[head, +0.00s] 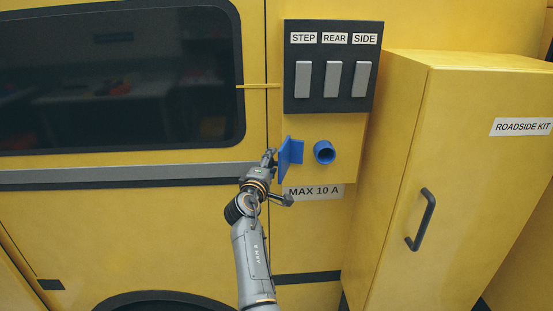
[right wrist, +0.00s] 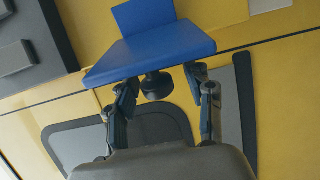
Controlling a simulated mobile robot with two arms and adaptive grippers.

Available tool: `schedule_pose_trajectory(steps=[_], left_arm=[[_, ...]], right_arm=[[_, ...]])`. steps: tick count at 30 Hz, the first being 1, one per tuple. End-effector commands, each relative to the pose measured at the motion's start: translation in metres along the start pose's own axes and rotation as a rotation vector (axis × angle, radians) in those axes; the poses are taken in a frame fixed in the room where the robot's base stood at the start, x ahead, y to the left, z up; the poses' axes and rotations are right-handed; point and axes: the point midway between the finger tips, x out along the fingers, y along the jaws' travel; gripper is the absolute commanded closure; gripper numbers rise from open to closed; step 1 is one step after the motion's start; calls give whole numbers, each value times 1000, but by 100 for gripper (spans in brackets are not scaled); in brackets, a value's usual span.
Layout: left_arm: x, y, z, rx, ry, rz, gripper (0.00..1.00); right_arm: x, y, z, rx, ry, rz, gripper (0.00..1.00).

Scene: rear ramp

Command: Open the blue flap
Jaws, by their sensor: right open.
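The blue flap (head: 290,154) stands out from the yellow panel, just left of a round blue socket (head: 324,152). The flap is swung to the side, and the socket's dark opening is uncovered. My right gripper (head: 273,172) is at the left side of the flap, with its fingers pointing up toward it. In the right wrist view the blue flap (right wrist: 150,52) spans across just beyond the open fingers (right wrist: 162,82). A dark round piece shows between the fingers, below the flap. I cannot tell whether a finger touches the flap. My left gripper is not in view.
A black switch panel (head: 333,97) with three grey switches is above the socket. A "MAX 10 A" label (head: 314,192) is below. A yellow roadside kit cabinet (head: 395,180) with a dark handle (head: 421,219) juts out at the right. A dark window (head: 120,80) is at the left.

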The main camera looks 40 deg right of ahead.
Motion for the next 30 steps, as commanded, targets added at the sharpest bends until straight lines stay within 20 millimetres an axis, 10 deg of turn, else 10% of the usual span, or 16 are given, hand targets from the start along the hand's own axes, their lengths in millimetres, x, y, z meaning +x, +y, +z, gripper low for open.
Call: schedule_pose_trajectory(steps=[11,18,30], left_arm=[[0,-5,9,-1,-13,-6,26],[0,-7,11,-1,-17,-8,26],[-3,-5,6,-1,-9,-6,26]], right_arm=[[-1,0,-1,1,0,0,50],[-1,0,-1,0,0,0,99],[0,0,2,-1,-1,-2,100]])
